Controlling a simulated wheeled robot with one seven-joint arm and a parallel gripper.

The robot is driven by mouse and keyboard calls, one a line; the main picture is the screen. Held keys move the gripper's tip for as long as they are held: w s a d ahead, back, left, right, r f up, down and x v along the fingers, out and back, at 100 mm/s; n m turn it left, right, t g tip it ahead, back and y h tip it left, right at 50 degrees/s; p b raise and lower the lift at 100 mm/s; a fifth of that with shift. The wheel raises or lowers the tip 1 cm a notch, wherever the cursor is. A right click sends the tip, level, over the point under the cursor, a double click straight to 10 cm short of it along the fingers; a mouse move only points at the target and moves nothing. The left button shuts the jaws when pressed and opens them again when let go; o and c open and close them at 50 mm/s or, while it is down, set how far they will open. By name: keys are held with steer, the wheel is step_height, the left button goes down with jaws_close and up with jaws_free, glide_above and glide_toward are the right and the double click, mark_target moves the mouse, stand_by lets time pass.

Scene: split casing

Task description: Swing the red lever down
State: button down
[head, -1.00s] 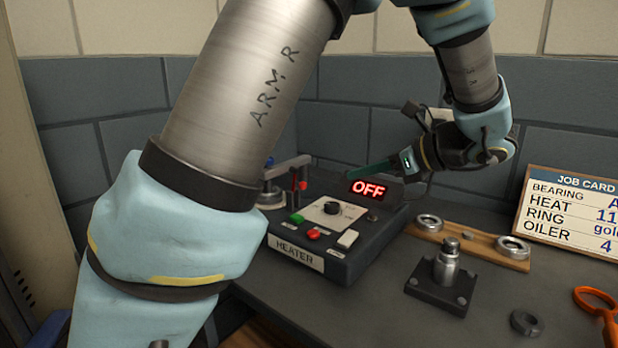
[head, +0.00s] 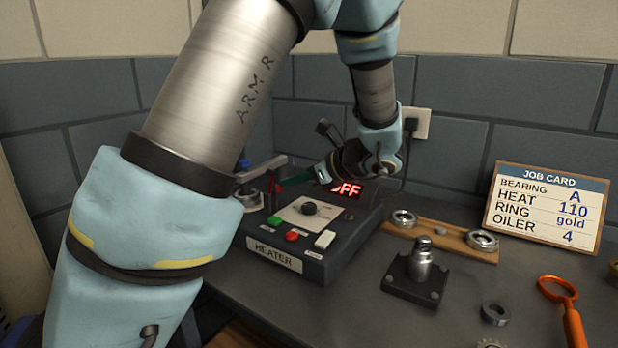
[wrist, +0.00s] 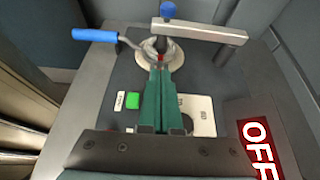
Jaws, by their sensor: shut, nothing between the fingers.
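A small red part, which I take for the red lever (head: 271,187), stands upright at the back left of the heater box (head: 275,259), beside a metal arm. In the wrist view a bit of red (wrist: 160,45) shows just beyond my fingertips; the rest of it is hidden. My gripper (head: 282,184) has its green fingers shut and empty. They point left at the red part in the head view, very close to it; I cannot tell whether they touch. In the wrist view the closed fingers (wrist: 158,70) point at a round metal base.
Around the fingertips are a blue-handled lever (wrist: 96,35) and a metal bar (wrist: 205,33) with a blue knob. The box carries green and red buttons, a dial (head: 310,208) and a lit OFF display (wrist: 258,148). A post (head: 421,262) and bearings stand right.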

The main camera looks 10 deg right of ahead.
mark_target(271, 172)
steer(key=shift+w+a+r, duration=0.2)
steer(key=shift+w+a, duration=0.3)
steer(key=shift+a, duration=0.2)
steer(key=shift+a+f, duration=0.1)
steer(key=p, duration=0.1)
steer(key=r+g+p, duration=0.1)
steer(key=p, duration=0.1)
steer(key=shift+w+a+r+h, duration=0.15)
steer(key=shift+w+a+h, duration=0.15)
steer(key=shift+a+h, duration=0.1)
steer(key=shift+w+a+r+g+h+p, duration=0.2)
steer(key=shift+w+a+g+h+p, duration=0.3)
steer(key=shift+p, duration=0.7)
steer(key=shift+w+a+p, duration=0.1)
steer(key=shift+w+p, duration=0.15)
steer(key=shift+p, duration=0.3)
steer(key=shift+w+a+f+p, duration=0.15)
steer(key=shift+w+a+p, duration=0.05)
steer(key=shift+w+a, duration=0.8)
steer(key=shift+w+a+f+p, duration=0.15)
steer(key=shift+w+a, duration=0.55)
steer(key=shift+w, duration=0.45)
